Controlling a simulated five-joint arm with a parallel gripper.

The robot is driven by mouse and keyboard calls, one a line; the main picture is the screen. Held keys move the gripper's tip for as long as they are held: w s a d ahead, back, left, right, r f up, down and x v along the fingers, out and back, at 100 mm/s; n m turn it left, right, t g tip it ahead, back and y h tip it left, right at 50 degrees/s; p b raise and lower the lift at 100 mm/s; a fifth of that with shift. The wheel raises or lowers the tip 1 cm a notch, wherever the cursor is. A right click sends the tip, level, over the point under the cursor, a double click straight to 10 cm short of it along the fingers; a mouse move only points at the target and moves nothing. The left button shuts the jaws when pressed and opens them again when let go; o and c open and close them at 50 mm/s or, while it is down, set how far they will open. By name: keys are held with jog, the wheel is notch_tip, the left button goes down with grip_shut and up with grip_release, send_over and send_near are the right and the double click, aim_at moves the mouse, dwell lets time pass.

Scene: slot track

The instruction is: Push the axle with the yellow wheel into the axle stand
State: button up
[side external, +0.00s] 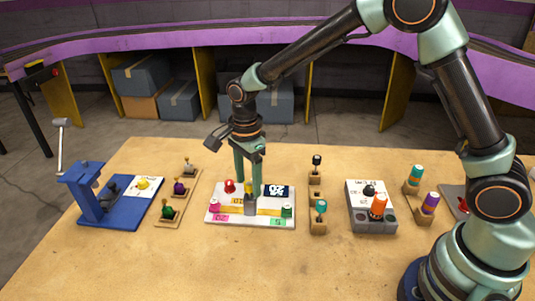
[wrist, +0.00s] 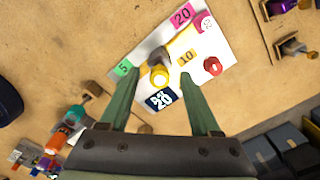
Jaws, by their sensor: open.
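The yellow wheel (side external: 248,184) is on a white numbered board, between my two green fingers in the side view. In the wrist view the yellow wheel (wrist: 160,76) also lies between the fingertips, with a gap on each side. A grey stand (side external: 250,208) is on the board just in front of the wheel; the grey stand (wrist: 157,55) shows above the wheel in the wrist view. The axle is mostly hidden, and I cannot tell how far it sits in the stand. My gripper (side external: 247,190) is open, pointing down, low over the board.
The white board (side external: 223,194) also carries a red piece (side external: 230,186), a pink piece (side external: 215,206) and a green piece (side external: 287,211). A wooden peg rack (side external: 317,226) stands close right; another rack (side external: 168,212) and a blue press (side external: 90,195) are left. Bare table lies in front.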

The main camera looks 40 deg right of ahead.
notch_tip(320, 180, up, 11)
jog(key=shift+f, duration=0.15)
dwell(0.4)
jog(key=s+d+r+n+t, duration=0.2)
jog(key=s+d+n, duration=0.4)
jog(key=n, duration=0.3)
jog(key=s+d+r+n+t, duration=0.3)
jog(key=s+d+n, duration=0.4)
jog(key=s+n, duration=0.2)
jog(key=shift+r+t, duration=0.25)
jog(key=shift+t, duration=0.05)
